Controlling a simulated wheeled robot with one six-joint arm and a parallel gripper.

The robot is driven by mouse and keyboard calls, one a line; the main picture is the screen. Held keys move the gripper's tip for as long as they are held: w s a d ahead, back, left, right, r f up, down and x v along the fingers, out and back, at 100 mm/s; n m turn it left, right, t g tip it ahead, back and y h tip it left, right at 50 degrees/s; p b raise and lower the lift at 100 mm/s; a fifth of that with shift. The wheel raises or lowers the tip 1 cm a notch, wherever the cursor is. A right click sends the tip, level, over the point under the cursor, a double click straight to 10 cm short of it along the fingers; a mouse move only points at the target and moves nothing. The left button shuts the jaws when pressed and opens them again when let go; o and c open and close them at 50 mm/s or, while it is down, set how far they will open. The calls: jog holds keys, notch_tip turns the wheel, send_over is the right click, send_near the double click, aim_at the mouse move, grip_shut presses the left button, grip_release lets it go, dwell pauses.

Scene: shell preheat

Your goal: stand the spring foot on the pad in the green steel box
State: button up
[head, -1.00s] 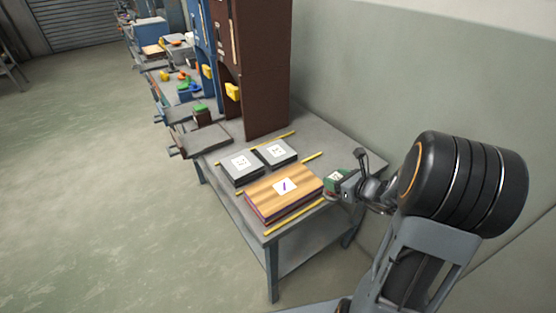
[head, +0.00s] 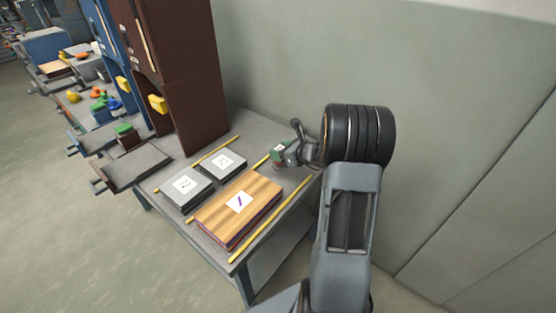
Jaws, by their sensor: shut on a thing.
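My gripper (head: 292,151) is at the end of my arm, above the right back part of the grey table, near the wall.
A wood-topped block (head: 255,197) and two grey labelled slabs, one left (head: 196,196) and one right (head: 229,170), lie on the table between yellow strips (head: 275,215). A tall brown cabinet (head: 190,90) stands at the back left, a blue one (head: 97,20) beyond it. Dark shelves (head: 140,170) jut out left.

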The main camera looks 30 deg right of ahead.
jog(key=shift+w+f, duration=0.9)
jog(key=shift+f, duration=1.7)
jog(key=shift+f, duration=0.1)
jog(key=shift+f+b, duration=0.15)
jog(key=shift+b, duration=0.2)
jog(key=o, duration=1.1)
